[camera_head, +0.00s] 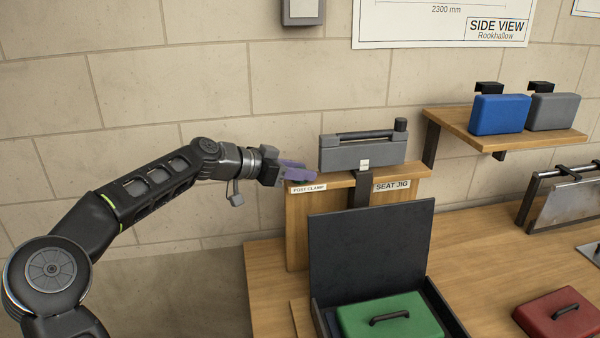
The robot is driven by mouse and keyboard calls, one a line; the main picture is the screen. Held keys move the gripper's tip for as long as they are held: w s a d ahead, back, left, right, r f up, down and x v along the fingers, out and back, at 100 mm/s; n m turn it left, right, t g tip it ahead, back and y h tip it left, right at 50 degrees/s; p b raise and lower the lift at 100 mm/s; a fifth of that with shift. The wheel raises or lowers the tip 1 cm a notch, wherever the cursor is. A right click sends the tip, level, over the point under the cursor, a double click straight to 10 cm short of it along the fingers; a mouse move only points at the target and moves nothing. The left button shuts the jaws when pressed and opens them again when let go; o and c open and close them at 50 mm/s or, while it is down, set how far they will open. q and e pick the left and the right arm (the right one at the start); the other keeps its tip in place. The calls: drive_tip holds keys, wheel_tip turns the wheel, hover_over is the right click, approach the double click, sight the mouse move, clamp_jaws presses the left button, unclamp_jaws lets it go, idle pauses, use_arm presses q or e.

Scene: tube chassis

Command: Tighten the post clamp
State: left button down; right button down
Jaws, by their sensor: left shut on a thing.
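The label "POST CLAMP" (307,188) is on the left end of the upright wooden panel's top edge. A small purple piece (296,165) sits right behind and above that label. My left gripper (280,172) reaches in from the left and is shut on the purple piece, which looks like the clamp's handle. The fingertips and the clamp body are mostly hidden or too small to make out. My right gripper is not in view.
A grey seat jig block (362,154) stands on the panel beside the clamp. An open black case (371,254) with a green lidded block (390,317) stands in front. A red block (560,314) lies right. A shelf (470,126) holds blue (499,114) and grey (553,112) blocks.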

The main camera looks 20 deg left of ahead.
use_arm(q)
drive_tip(key=shift+w+r+m+g+h+p, duration=0.1)
drive_tip(key=shift+r+m+g+h+p, duration=0.25)
drive_tip(key=shift+m+g+h+p, duration=0.45)
drive_tip(key=shift+f+m+h, duration=0.2)
drive_tip(key=shift+m+h, duration=0.4)
drive_tip(key=c, duration=1)
unclamp_jaws()
drive_tip(key=shift+f, duration=0.15)
